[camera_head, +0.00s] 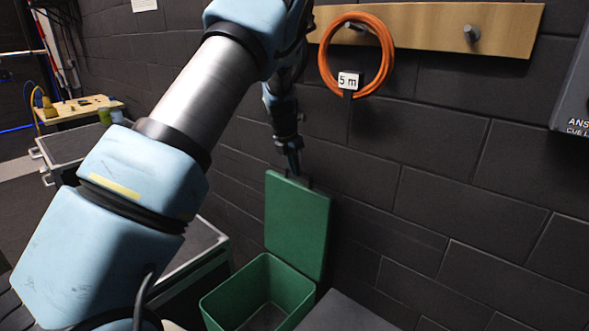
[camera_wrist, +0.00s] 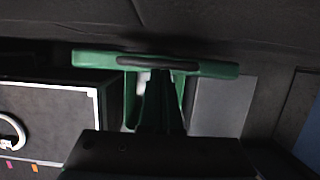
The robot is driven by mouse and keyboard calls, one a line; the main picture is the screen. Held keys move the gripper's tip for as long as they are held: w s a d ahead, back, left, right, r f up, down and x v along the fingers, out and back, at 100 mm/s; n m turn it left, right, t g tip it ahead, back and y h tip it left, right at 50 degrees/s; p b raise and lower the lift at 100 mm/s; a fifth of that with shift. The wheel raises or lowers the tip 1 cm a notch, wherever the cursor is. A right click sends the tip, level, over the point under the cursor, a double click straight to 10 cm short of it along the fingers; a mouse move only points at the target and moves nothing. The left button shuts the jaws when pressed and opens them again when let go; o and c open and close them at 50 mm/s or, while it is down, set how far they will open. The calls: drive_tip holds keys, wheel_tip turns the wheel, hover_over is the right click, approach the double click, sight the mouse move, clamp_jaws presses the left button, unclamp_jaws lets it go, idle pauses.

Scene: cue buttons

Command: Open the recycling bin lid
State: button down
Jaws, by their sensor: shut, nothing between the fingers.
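The green recycling bin (camera_head: 293,299) stands at the bottom middle of the head view, against the dark block wall. Its lid (camera_head: 296,222) is raised to nearly upright, and the inside of the bin shows. My gripper (camera_head: 294,168) is shut and empty at the lid's top edge, pointing down. In the wrist view the lid's edge (camera_wrist: 90,60) runs across the picture with a dark handle strip (camera_wrist: 157,63) at its middle. My gripper's fingers (camera_wrist: 158,78) are close to that strip; I cannot tell whether they touch it.
A dark case (camera_head: 178,262) stands left of the bin, and a grey surface (camera_head: 345,314) lies to its right. An orange cable coil (camera_head: 386,68) tagged 5 m hangs from a wooden peg board (camera_head: 430,25) above. A grey wall box (camera_head: 577,90) is at the right edge.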

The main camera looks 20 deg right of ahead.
drive_tip(key=shift+w+d+r, duration=0.2)
drive_tip(key=shift+d, duration=0.45)
drive_tip(key=shift+r, duration=0.4)
drive_tip(key=a+b+v, duration=0.1)
drive_tip(key=b+v, duration=0.1)
drive_tip(key=v, duration=0.4)
drive_tip(key=s+a+f+m+y, duration=0.1)
drive_tip(key=s+a+m, duration=0.35)
drive_tip(key=a, duration=0.65)
drive_tip(key=s+a+m, duration=0.3)
drive_tip(key=a+m, duration=0.3)
drive_tip(key=a, duration=0.4)
drive_tip(key=s+a+f+m+y+b, duration=0.1)
drive_tip(key=s+a+m, duration=1.2)
drive_tip(key=s+m, duration=0.1)
drive_tip(key=shift+s+f+y, duration=0.4)
drive_tip(key=shift+s, duration=0.3)
